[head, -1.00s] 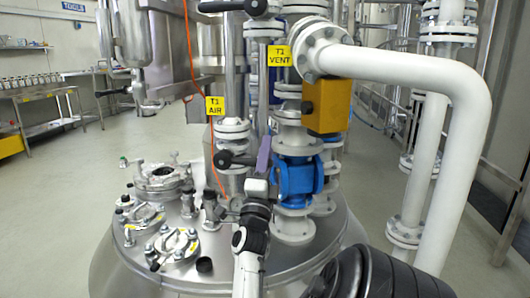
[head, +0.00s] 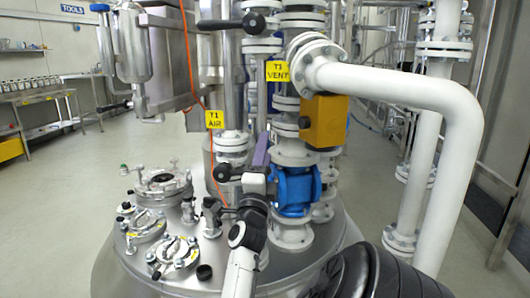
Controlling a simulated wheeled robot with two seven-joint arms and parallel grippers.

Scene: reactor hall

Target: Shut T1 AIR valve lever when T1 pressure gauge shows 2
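The yellow T1 AIR tag (head: 215,119) hangs by a pipe above the steel reactor lid (head: 205,250). Below it, a black-knobbed lever (head: 222,172) sticks out to the left, its far end hidden behind my gripper. My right gripper (head: 252,183) is close to the lever, just right of the knob; contact is unclear. Its fingers are too small and overlapped to show whether they are open or shut. A purple bar (head: 262,150) stands just above it. No readable T1 pressure gauge shows. My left gripper is not in view.
The T1 VENT tag (head: 277,71) hangs right of T1 AIR, near another black knob (head: 253,22). A blue valve body (head: 297,190) with a yellow box (head: 325,120) stands right of my gripper. A thick white pipe (head: 400,80) bends down at right. Floor at left is open.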

